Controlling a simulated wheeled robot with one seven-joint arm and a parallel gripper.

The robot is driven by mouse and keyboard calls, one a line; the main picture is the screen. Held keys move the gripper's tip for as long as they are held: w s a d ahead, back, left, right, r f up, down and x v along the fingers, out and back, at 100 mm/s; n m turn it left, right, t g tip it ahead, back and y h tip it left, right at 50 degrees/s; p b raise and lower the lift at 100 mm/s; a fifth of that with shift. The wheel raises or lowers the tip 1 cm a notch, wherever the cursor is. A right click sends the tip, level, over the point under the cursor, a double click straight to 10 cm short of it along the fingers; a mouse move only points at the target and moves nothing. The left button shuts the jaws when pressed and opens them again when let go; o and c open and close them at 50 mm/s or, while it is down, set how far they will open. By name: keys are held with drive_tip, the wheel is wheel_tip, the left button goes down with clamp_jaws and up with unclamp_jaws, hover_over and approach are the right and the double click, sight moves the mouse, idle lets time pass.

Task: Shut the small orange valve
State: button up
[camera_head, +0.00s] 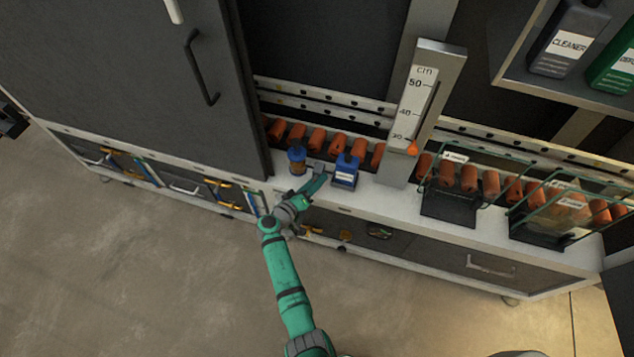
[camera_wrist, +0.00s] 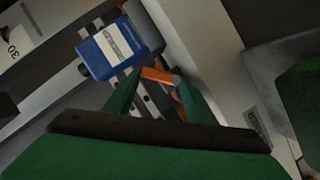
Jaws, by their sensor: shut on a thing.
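The small orange valve (camera_wrist: 157,75) shows in the wrist view as a short orange handle between my fingertips, with a grey rounded part at its right end. My gripper (camera_wrist: 160,80) is shut on it, one green finger on each side. In the head view my gripper (camera_head: 319,181) is at the white ledge, just left of a blue labelled box, and hides the valve there. How far the handle is turned cannot be told.
The blue box (camera_head: 345,171) stands close beside my gripper, also in the wrist view (camera_wrist: 108,47). A blue-and-orange cylinder (camera_head: 297,160) is to the left. A height gauge (camera_head: 412,110) and wire racks (camera_head: 450,200) stand to the right. The floor (camera_head: 130,270) in front is clear.

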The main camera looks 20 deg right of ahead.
drive_tip(key=shift+s+d+r, duration=0.1)
drive_tip(key=shift+s+d, duration=0.1)
drive_tip(key=shift+d, duration=0.4)
drive_tip(key=o, duration=0.8)
drive_tip(key=shift+o, duration=0.3)
drive_tip(key=shift+s+a, duration=0.1)
drive_tip(key=shift+a, duration=0.15)
drive_tip(key=shift+s, duration=0.1)
drive_tip(key=shift+f, duration=0.2)
drive_tip(key=shift+r, duration=0.15)
drive_tip(key=shift+s+a, duration=0.25)
drive_tip(key=shift+a, duration=0.25)
drive_tip(key=r+v, duration=0.1)
drive_tip(key=v, duration=1)
